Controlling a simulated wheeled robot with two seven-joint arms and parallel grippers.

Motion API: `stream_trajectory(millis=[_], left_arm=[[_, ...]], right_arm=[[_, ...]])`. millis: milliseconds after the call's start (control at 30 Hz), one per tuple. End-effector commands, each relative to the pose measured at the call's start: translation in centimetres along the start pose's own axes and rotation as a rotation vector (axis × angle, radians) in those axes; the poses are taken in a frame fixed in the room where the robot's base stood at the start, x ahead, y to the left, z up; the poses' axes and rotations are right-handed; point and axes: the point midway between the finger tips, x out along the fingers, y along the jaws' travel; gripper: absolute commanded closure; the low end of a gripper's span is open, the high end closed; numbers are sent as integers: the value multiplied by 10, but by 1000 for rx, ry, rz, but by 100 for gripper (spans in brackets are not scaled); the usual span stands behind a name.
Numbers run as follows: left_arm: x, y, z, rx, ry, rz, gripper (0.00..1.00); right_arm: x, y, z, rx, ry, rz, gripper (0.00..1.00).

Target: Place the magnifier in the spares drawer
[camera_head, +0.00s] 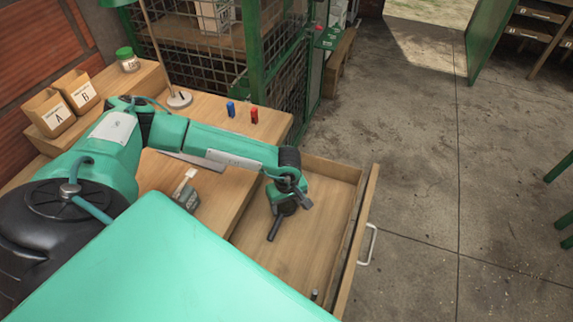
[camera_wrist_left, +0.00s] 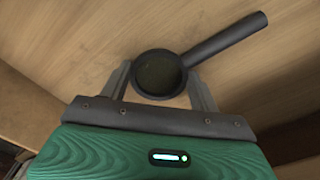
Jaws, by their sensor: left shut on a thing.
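The magnifier has a round dark rim and a dark handle. In the left wrist view the magnifier (camera_wrist_left: 160,74) sits between the two fingers, its handle pointing to the upper right. My left gripper (camera_head: 289,200) is shut on its rim. In the head view the handle of the magnifier (camera_head: 273,229) points down over the open drawer (camera_head: 310,235). The drawer is pulled out, with a wooden floor and a metal handle on its front. I cannot tell whether the magnifier touches the drawer floor. My right gripper is not in view.
The bench (camera_head: 205,215) carries a small grey device (camera_head: 186,197), blue (camera_head: 230,109) and red (camera_head: 254,115) small items, and paper bags (camera_head: 50,113). A small dark object (camera_head: 314,295) shows near the drawer's near end. Concrete floor (camera_head: 430,190) lies open to the right.

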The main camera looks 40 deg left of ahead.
Motion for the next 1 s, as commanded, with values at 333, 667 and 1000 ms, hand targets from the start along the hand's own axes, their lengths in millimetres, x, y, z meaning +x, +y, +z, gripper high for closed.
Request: stream_trajectory(millis=[333, 667, 1000], left_arm=[[2, 0, 0, -1, 0, 0, 22], [1, 0, 0, -1, 0, 0, 16], [-45, 0, -1, -1, 1, 4, 16]], right_arm=[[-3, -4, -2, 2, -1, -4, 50], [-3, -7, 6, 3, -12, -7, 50], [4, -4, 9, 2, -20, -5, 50]])
